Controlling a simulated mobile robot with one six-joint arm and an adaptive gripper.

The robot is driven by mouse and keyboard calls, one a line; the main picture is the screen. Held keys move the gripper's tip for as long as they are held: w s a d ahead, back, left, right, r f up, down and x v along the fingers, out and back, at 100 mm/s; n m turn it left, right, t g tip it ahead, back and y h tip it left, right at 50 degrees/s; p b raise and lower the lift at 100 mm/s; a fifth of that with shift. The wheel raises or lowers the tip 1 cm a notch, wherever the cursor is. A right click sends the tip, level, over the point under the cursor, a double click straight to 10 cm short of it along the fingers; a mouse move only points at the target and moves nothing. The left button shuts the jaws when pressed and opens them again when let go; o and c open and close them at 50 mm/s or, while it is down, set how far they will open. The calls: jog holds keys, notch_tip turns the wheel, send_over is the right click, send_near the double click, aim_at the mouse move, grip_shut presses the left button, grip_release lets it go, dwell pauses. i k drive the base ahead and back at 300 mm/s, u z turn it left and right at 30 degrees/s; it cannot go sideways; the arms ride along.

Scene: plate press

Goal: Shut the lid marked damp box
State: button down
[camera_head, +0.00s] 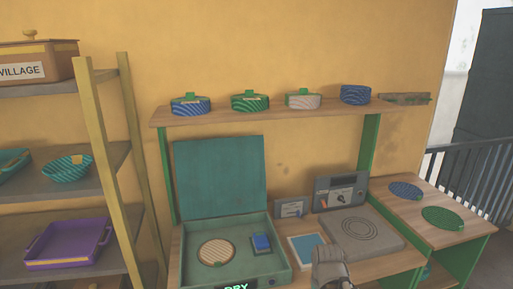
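An open box (187,265) stands on the wooden desk in the lower middle of the head view. Its teal-green lid (220,178) stands upright at the back, against the wall side. Inside the box lie a round striped disc (215,252) and a small blue block (261,243). A dark label (236,286) on the box's front reads "DRY" and is partly cut off by the frame edge. I see no label reading damp. A grey part of my arm shows at the bottom, right of the box; no gripper fingers are visible.
Right of the box are a blue-and-white pad (305,249), a grey device (341,192) and a grey plate with rings (361,233). A shelf (270,113) with several patterned containers hangs above. A rack with a purple tray (68,243) stands at left.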

aim_at(216, 177)
jog(key=i, duration=0.85)
jog(key=z, duration=0.05)
